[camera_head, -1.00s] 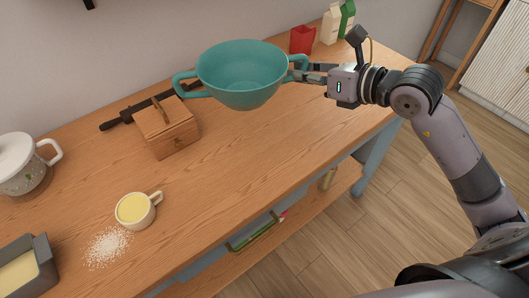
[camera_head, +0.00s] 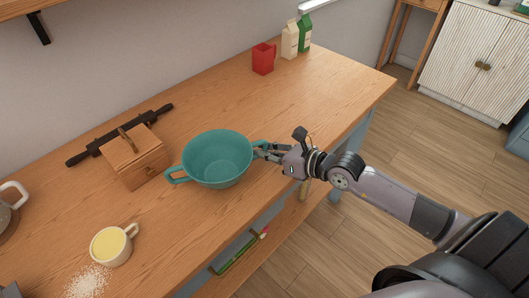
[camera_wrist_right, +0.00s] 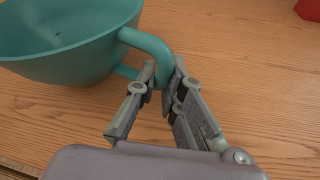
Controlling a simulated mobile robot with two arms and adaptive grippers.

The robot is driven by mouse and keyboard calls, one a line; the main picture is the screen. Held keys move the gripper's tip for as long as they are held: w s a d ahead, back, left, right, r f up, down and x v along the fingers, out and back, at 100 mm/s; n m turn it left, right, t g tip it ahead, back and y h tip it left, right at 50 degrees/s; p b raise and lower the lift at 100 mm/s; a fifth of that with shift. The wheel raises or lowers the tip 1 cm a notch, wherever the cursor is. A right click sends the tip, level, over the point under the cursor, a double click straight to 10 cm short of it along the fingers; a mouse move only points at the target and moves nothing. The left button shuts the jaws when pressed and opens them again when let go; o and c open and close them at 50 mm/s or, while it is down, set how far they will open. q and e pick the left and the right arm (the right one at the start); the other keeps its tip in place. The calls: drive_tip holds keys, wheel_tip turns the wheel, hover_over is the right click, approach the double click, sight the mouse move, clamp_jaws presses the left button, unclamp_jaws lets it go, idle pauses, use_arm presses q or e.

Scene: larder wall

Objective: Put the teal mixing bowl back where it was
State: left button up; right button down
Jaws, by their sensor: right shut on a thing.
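The teal mixing bowl (camera_head: 218,160) is upright and looks empty, with a loop handle on each side. It is over the wooden table (camera_head: 330,85), right of the wooden box; I cannot tell whether its base touches the top. My right gripper (camera_head: 268,151) is shut on the bowl's right handle. In the right wrist view the bowl (camera_wrist_right: 75,50) is at the upper left, and the gripper's fingers (camera_wrist_right: 160,78) close around its handle. My left gripper is not in view.
A wooden box (camera_head: 137,162) and a dark rolling pin (camera_head: 118,135) are left of the bowl. A cup of yellow contents (camera_head: 110,246) and white powder (camera_head: 88,281) are at the front left. A red container (camera_head: 263,59) and cartons (camera_head: 290,40) stand at the back. The right tabletop is clear.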

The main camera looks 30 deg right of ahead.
drive_tip(key=shift+f, duration=0.25)
drive_tip(key=c, duration=1.7)
unclamp_jaws()
drive_tip(key=shift+f, duration=0.1)
drive_tip(key=shift+s+d, duration=0.3)
drive_tip(key=shift+s, duration=0.2)
drive_tip(key=shift+b+v, duration=0.65)
drive_tip(key=shift+v, duration=4.8)
